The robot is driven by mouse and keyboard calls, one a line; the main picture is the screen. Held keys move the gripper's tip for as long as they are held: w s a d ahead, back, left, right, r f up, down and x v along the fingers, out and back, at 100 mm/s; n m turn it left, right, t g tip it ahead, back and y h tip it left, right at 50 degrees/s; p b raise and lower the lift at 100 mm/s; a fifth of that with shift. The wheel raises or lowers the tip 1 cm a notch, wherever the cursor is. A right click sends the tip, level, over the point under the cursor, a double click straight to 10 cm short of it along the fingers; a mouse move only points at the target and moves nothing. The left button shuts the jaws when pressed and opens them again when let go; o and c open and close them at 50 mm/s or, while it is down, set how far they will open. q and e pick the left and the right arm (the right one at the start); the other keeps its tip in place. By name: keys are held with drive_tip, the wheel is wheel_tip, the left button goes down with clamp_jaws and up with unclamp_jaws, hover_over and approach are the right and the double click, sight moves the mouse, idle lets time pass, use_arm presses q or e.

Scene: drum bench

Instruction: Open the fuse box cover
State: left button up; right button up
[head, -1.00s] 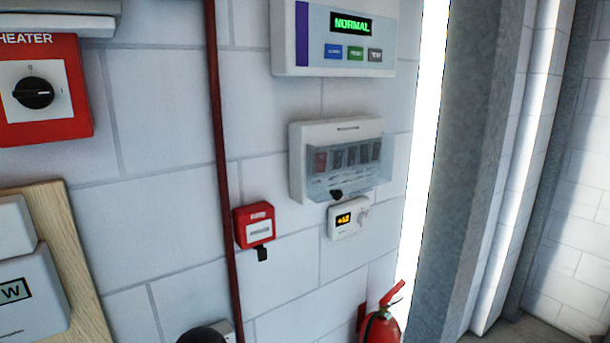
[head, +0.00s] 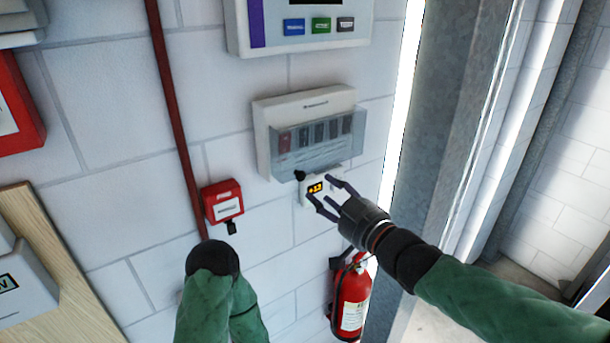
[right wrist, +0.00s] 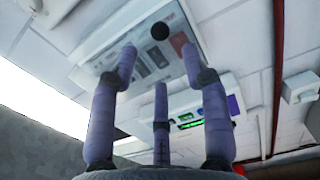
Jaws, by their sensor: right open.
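The fuse box (head: 263,143) is a white box on the wall, with a row of switches behind a clear cover (head: 318,155). The cover hangs down over the switches. A black knob (head: 300,175) sits at its lower left edge. My right gripper (head: 320,190) is open and empty, just below and right of the knob, in front of the thermostat. In the right wrist view, the fuse box (right wrist: 188,22) and the black knob (right wrist: 160,32) appear beyond the spread fingers (right wrist: 165,72). My left gripper is not in view; a green-sleeved arm part of mine shows at the bottom.
The thermostat (head: 308,198) is partly hidden behind my right gripper. A red call point (head: 223,203) is to the left, beside a red pipe (head: 172,95). An alarm panel (head: 310,45) is above. A fire extinguisher (head: 351,300) is below, and a grey column (head: 440,130) stands right.

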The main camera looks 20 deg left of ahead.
sight(302, 176)
drive_tip(key=x, duration=0.8)
drive_tip(key=shift+a+p, duration=0.2)
drive_tip(key=shift+p, duration=0.15)
clamp_jaws()
